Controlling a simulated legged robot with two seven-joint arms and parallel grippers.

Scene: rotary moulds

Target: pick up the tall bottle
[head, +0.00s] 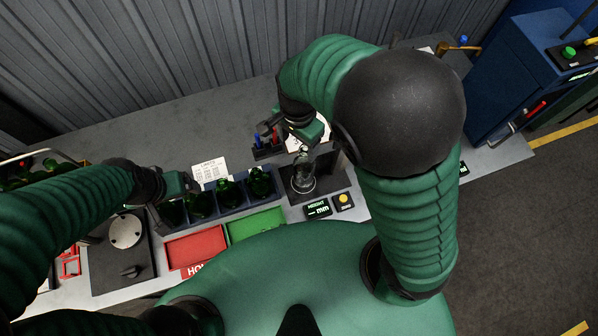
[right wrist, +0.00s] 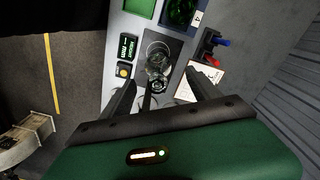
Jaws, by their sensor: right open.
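A clear glass bottle (head: 303,180) stands upright on a dark height-gauge plate at the front of the bench. It also shows in the right wrist view (right wrist: 158,58), seen from above. My right gripper (head: 308,147) is just above and behind it. In the right wrist view its two fingers (right wrist: 160,88) are apart, with the bottle ahead of and partly between them; no contact shows. Several dark green bottles (head: 228,190) stand in a blue rack (head: 238,207) left of the gauge. My left gripper (head: 188,187) is near the rack's left end; its jaws are unclear.
A red tray (head: 195,247) and a green tray (head: 256,224) lie in front of the rack. A height display (head: 317,209) and a yellow button (head: 344,201) are by the gauge. A small holder with red and blue items (head: 267,147) stands behind.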

